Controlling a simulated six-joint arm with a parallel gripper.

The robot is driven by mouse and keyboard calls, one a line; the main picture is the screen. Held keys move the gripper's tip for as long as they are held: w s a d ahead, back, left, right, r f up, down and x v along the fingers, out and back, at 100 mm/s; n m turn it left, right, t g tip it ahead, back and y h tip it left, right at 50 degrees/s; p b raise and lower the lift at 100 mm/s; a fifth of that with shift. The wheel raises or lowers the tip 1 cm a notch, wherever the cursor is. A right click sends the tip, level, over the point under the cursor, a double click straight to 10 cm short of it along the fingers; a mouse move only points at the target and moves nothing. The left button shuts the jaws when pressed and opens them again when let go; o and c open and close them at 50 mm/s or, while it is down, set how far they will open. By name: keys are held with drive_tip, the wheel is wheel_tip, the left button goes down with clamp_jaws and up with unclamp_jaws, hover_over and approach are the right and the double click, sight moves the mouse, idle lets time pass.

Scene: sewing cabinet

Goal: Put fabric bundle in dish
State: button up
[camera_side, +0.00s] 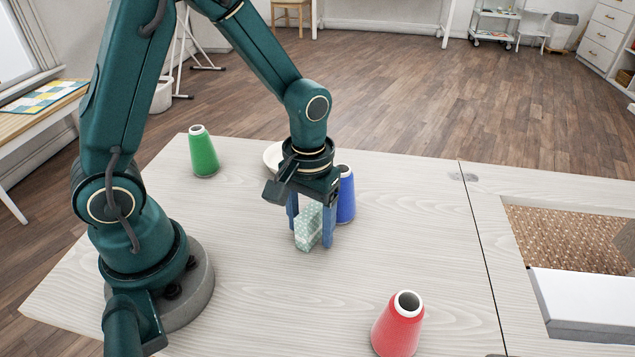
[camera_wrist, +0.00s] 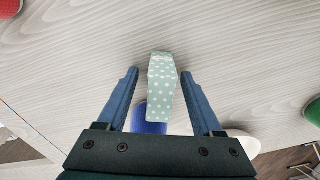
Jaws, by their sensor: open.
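The fabric bundle (camera_side: 309,228) is a pale green block with white dots on the table. It also shows in the wrist view (camera_wrist: 162,88), between my finger tips. My gripper (camera_side: 313,228) points down with its blue fingers spread on either side of the bundle. In the wrist view (camera_wrist: 160,72) a gap shows between each finger and the bundle. The dish (camera_side: 272,157) is white and round, behind my wrist and mostly hidden in the side view. Part of its rim shows at the lower right of the wrist view (camera_wrist: 245,142).
A blue thread cone (camera_side: 346,196) stands close behind my gripper. A green cone (camera_side: 203,153) stands at the back left, and a red cone (camera_side: 398,325) at the front. A recessed opening (camera_side: 570,240) lies at the right. The table centre right is clear.

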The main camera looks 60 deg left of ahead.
drive_tip(key=shift+f, duration=0.15)
clamp_jaws()
